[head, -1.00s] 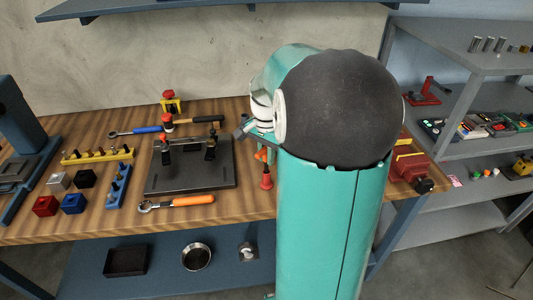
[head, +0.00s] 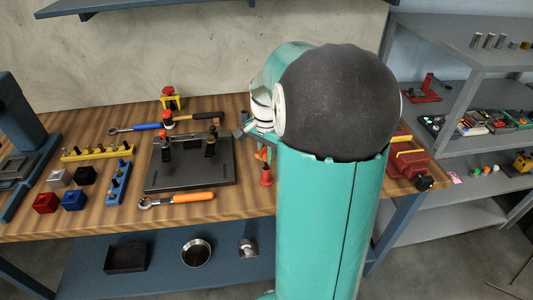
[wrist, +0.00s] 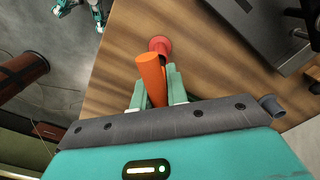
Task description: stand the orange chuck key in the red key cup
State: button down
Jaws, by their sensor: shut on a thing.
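The orange chuck key (wrist: 152,79) is between the two pale green fingers of my gripper (wrist: 154,98), which is shut on it. The red key cup (wrist: 160,45) stands on the wooden bench just beyond the key in the wrist view, and the key's far end overlaps its near edge there. In the head view the cup (head: 266,177) stands right beside my arm, and a bit of the orange key (head: 262,154) shows just above it. I cannot tell whether the key touches the cup or enters it. My arm hides most of the gripper in the head view.
A dark fixture plate (head: 190,178) with clamps lies left of the cup. An orange-handled ratchet (head: 180,200) lies in front of it. A red vise-like block (head: 408,165) is at the bench's right end. Bare wood surrounds the cup.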

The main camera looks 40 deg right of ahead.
jog(key=shift+f, duration=0.1)
dwell(0.7)
jog(key=c, duration=0.9)
grip_release()
jog(key=shift+r, duration=3)
